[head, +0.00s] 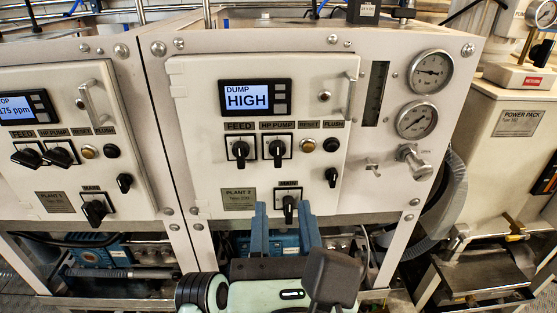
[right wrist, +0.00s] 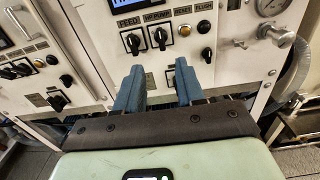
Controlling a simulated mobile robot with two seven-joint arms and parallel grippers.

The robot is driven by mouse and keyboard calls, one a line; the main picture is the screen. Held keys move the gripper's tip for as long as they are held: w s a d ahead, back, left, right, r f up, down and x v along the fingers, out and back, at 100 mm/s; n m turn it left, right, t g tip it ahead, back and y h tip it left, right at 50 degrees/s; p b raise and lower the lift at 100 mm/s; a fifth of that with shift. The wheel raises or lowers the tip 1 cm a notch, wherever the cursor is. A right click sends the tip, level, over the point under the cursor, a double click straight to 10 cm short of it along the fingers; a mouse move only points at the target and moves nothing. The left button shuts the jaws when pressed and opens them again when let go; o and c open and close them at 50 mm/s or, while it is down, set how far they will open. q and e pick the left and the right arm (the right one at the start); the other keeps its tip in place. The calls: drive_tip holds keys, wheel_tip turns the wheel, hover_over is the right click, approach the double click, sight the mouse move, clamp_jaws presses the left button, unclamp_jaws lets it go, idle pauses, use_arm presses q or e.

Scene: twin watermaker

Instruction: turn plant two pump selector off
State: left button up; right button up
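The plant two panel (head: 210,100) is a white door with a display reading "DUMP HIGH". Its black HP PUMP selector (head: 277,150) points about straight down, beside the similar FEED selector (head: 240,150). In the right wrist view, the HP PUMP selector (right wrist: 159,38) shows above the fingers. My right gripper (head: 282,212) is open, its two blue fingers apart and empty. It is below the HP PUMP selector, with its tips near the lower MAIN knob (head: 289,207), which appears between them. I cannot tell the distance to the panel. My left gripper is not in view.
The plant one panel (head: 60,90) stands to the left with similar knobs. A door handle (head: 351,95), gauges (head: 431,70) and a valve (head: 414,160) are on the right side of plant two. A power pack (head: 518,100) stands far right.

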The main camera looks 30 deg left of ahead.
sight(278, 156)
drive_tip(key=p+x, duration=0.1)
drive_tip(key=x, duration=1.2)
drive_tip(key=shift+d+f, duration=0.1)
clamp_jaws()
